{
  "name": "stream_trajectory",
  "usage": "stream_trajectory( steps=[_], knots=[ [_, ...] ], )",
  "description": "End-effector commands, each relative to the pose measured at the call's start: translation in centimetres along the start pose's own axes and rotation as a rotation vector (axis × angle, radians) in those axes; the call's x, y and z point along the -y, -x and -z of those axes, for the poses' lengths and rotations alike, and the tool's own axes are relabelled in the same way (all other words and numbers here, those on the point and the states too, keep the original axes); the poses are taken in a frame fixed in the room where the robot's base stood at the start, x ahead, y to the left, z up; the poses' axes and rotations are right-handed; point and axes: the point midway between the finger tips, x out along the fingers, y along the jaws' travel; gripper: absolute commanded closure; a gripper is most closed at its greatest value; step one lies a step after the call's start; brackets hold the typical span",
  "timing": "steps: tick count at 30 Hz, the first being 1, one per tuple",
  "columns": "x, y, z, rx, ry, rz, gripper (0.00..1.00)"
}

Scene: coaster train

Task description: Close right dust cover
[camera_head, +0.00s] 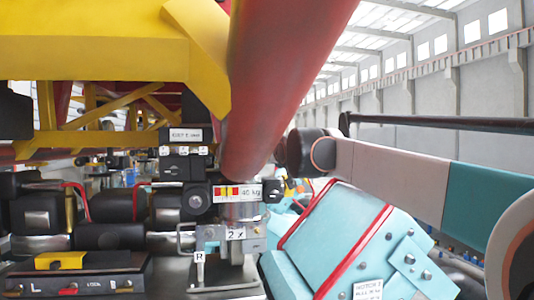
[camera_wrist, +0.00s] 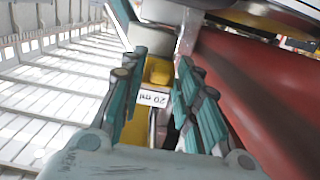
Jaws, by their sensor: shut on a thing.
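In the wrist view the two teal fingers of my gripper (camera_wrist: 162,55) reach up and away on both sides of a narrow gap. They are closed on a grey metal part (camera_wrist: 155,38) at their tips. I cannot tell whether this part is the right dust cover. In the head view a small metal unit labelled "2 X" (camera_head: 235,233) stands low in the middle, with a tag marked "R" (camera_head: 199,257) and a bent metal rod on its left. My gripper does not show in the head view. No dust cover can be told apart clearly there.
A thick red tube (camera_head: 275,80) slants down above the unit; it also shows close at right in the wrist view (camera_wrist: 250,90). A yellow beam (camera_head: 100,45) spans the upper left. A light blue motor housing (camera_head: 345,240) stands at right. Black fittings crowd the left.

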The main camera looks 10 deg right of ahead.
Motion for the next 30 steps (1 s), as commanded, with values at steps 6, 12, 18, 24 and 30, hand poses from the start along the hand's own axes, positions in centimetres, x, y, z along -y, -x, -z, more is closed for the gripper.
stream_trajectory(
  steps=[6,12,18,24,30],
  knots=[
    [0.16,0.08,1.33,0.130,0.001,0.009,0.94],
    [0.16,0.10,1.25,0.182,0.002,0.009,0.94],
    [0.17,0.10,1.12,0.185,0.001,0.009,0.94],
    [0.17,0.11,1.12,0.185,0.001,0.009,0.63],
    [0.18,0.12,1.08,0.185,0.001,0.009,0.63]
  ],
)
